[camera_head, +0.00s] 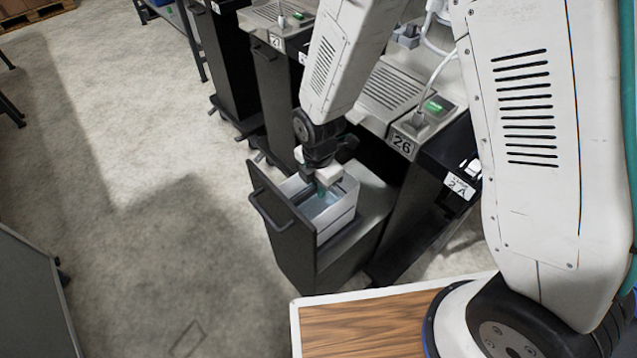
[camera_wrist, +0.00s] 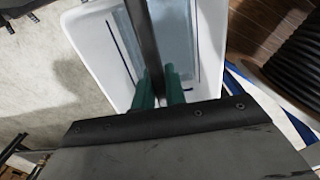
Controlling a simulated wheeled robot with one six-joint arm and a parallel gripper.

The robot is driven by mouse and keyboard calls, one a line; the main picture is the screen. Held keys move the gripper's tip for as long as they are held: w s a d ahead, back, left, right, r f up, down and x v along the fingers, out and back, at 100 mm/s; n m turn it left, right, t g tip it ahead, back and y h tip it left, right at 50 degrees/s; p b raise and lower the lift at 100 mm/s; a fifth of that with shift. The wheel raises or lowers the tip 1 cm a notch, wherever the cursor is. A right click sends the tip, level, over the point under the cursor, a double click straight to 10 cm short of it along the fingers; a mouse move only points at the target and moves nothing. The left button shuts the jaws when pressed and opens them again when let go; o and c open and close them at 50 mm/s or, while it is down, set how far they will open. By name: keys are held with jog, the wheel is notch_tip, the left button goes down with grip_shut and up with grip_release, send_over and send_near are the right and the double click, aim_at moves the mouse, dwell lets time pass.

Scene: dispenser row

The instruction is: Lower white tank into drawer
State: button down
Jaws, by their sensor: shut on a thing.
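The white tank (camera_head: 338,226) is an open, light-walled box with a bluish inside, seen at the open drawer. My gripper (camera_head: 321,184) points down at the tank's top. In the wrist view, my green fingertips (camera_wrist: 160,88) are shut on a dark bar across the white tank (camera_wrist: 92,50).
A wood-topped surface with a white edge (camera_head: 370,325) is in front. The floor (camera_head: 150,230) left of the drawer is clear.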

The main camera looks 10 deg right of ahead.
jog(key=shift+f, duration=0.75)
jog(key=c, duration=1.4)
grip_release()
jog(key=shift+o, duration=0.2)
notch_tip(320, 180, up, 8)
jog(key=shift+f, duration=0.1)
